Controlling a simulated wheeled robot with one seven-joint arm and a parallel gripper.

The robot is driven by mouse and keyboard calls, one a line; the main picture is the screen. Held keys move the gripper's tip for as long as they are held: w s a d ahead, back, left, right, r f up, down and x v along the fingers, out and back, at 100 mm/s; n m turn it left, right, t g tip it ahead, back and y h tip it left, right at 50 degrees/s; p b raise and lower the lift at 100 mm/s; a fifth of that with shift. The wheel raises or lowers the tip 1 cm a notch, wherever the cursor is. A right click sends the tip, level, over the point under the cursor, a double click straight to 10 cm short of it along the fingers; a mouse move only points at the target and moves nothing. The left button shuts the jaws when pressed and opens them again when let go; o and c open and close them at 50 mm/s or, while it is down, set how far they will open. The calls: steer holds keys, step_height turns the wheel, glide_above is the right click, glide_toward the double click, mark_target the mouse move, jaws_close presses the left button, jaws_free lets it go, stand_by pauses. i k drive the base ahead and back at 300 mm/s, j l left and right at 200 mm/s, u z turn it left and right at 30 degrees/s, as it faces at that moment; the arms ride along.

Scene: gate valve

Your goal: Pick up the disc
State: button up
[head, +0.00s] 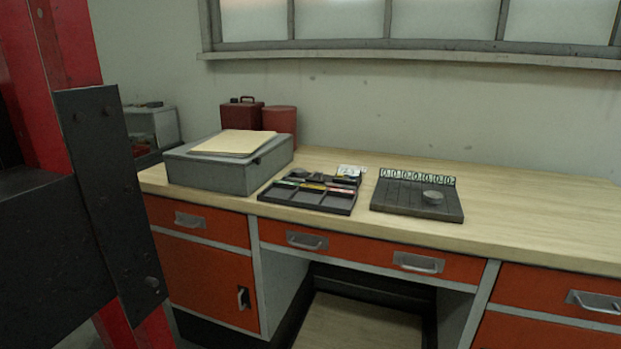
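A small grey disc (433,197) rests on the right part of a dark grooved board (400,198) on the wooden desk. The board has a row of light markings along its back edge. The disc appears to lie flat, with nothing touching it from above. My gripper is not in view.
A dark compartment tray (325,202) with small items sits left of the board. A grey box (190,173) with papers (232,143) on top stands farther left, before red containers (280,121). The desk (540,215) is clear to the right. Orange drawers (360,252) with handles face forward.

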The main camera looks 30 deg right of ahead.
mark_target(298, 172)
steer(key=i+l+z, duration=0.25)
steer(key=i, duration=0.15)
steer(key=i+l+z, duration=0.25)
steer(key=i, duration=0.2)
steer(key=i+z, duration=0.25)
steer(key=i, duration=0.15)
steer(key=l, duration=0.05)
